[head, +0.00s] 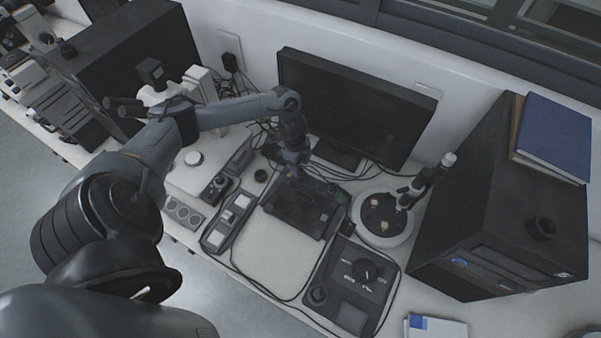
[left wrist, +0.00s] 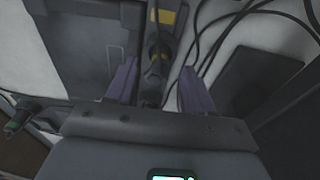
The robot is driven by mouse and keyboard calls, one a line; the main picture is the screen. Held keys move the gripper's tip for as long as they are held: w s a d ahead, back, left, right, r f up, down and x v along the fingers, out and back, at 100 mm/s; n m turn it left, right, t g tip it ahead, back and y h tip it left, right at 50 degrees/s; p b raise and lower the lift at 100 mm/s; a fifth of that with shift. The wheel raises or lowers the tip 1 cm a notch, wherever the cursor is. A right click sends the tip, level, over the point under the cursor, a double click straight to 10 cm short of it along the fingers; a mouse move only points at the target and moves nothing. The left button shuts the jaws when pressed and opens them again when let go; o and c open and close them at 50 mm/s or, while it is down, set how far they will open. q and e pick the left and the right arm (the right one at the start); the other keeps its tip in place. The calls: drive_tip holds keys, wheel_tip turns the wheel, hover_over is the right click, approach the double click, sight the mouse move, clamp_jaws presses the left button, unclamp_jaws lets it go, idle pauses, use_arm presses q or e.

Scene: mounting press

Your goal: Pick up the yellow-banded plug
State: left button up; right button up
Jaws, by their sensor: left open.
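The yellow-banded plug (left wrist: 156,52) is a dark, narrow piece with a dull yellow ring, seen in the left wrist view. It stands between the two purple-grey fingers of my left gripper (left wrist: 158,68), which are open with a gap on each side of it. In the head view my left gripper (head: 293,172) points down at the back edge of a dark flat tray-like unit (head: 287,211). The plug cannot be made out clearly there. My right gripper is not in view.
Black cables (left wrist: 222,42) run right of the fingers. A monitor (head: 352,105) stands behind the arm, and a round white-based microscope stand (head: 369,236) is to the right. A control box with a dial (head: 352,285) sits in front. A bare white patch (head: 268,253) lies before the tray-like unit.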

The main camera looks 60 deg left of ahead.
use_arm(q)
drive_tip(key=shift+f, duration=0.75)
clamp_jaws()
drive_tip(key=shift+r, duration=0.15)
